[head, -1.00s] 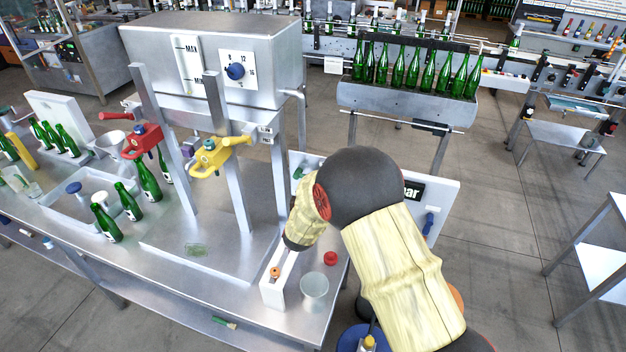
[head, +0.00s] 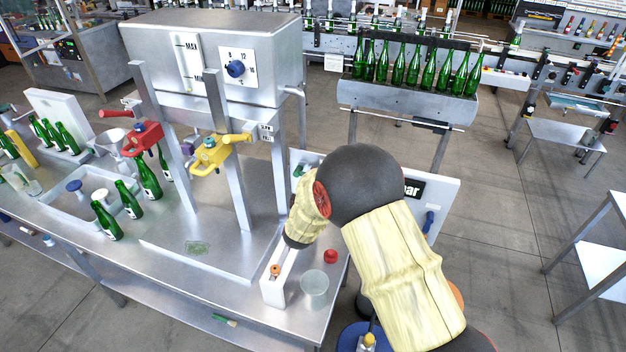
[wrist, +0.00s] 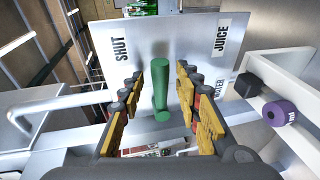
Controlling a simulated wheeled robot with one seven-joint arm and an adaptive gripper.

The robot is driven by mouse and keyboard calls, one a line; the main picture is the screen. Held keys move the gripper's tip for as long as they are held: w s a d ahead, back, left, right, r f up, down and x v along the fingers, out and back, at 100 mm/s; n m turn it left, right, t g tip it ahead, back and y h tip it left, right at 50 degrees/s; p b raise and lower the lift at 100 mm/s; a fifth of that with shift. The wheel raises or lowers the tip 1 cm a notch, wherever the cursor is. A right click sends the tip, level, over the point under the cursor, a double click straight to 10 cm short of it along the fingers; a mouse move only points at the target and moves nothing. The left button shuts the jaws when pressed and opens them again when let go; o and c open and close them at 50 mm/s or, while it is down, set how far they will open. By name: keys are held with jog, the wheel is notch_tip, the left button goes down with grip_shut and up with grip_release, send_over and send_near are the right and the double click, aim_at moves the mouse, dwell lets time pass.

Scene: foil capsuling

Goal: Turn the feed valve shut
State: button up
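The feed valve's green lever handle (wrist: 160,88) stands in the middle of the wrist view, in front of a grey panel (wrist: 185,35). The panel is marked SHUT (wrist: 119,50) on the left, JUICE (wrist: 221,35) on the upper right and WATER on the lower right, partly covered. The lever points at none of these words clearly. My gripper (wrist: 172,95) is open, its yellow-and-black fingers on either side of the lever with a gap on both sides. In the head view my arm hides the gripper and most of the panel (head: 444,190).
A white bracket with a purple knob (wrist: 281,113) and a black knob (wrist: 247,85) is close at right in the wrist view. A bent pipe (wrist: 65,101) runs at left. The bench holds a clear cup (head: 314,288), a red cap (head: 331,256) and green bottles (head: 106,222).

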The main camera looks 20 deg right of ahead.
jog(key=v, duration=1.2)
jog(key=s+a+r+m+g+y+b, duration=0.35)
jog(key=s+a+m+y+b, duration=0.2)
jog(key=s+y+b, duration=0.3)
jog(key=s+d+f+m+g+b, duration=0.1)
jog(key=s+d+m+b, duration=0.1)
jog(key=s, duration=0.6)
jog(key=s+d+f+m+g+h+b, duration=0.1)
jog(key=s+d+m+g+b, duration=0.1)
jog(key=s, duration=0.7)
jog(key=s+d+f+m+g+h+b, duration=0.1)
jog(key=s+d+m+g+b, duration=0.1)
jog(key=s, duration=0.7)
jog(key=d+m+b, duration=0.1)
jog(key=d, duration=0.1)
jog(key=shift+d+f+m, duration=0.3)
jog(key=shift+f+m, duration=0.05)
jog(key=shift+g, duration=0.25)
